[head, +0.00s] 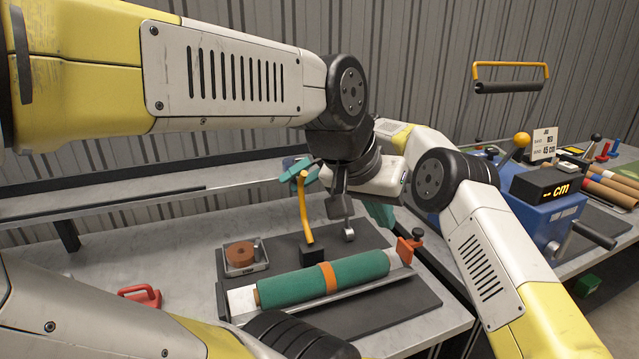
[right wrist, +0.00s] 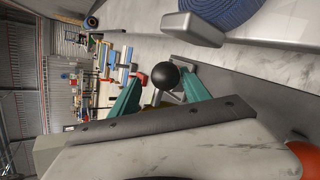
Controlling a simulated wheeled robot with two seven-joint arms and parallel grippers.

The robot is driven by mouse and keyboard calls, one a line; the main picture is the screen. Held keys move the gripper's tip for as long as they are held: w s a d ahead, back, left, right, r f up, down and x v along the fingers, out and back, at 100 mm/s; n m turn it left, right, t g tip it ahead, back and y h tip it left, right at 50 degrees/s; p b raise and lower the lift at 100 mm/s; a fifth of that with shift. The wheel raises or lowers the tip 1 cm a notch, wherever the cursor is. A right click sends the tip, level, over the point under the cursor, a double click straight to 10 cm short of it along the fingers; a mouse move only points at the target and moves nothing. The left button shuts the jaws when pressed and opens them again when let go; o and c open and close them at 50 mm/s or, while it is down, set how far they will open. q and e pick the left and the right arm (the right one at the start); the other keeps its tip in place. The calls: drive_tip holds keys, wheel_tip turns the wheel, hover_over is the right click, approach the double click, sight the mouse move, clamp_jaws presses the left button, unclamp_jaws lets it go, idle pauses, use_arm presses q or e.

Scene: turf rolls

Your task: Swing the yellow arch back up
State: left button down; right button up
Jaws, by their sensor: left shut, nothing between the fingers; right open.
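The yellow arch (head: 305,208) rises from a black block (head: 312,252) on the dark mat behind the green turf roll (head: 330,279). From here it shows nearly edge-on, standing close to upright with a slight bend. My right gripper (head: 301,168) is open at the arch's top in the head view; whether it touches the arch is unclear. In the right wrist view, a black ball (right wrist: 166,76) shows between or just beyond its teal fingers (right wrist: 160,92). My left gripper (head: 381,213) is shut and empty, right of the arch, partly hidden by its own hand.
A tray with a brown tape roll (head: 240,254) sits left of the arch. A red-handled tool (head: 141,295) lies at the table's left. A blue machine (head: 546,217) stands on the right-hand table.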

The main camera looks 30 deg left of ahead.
drive_tip(key=v, duration=0.5)
drive_tip(key=shift+w+d, duration=0.15)
drive_tip(key=shift+d, duration=0.05)
drive_tip(key=shift+d, duration=0.1)
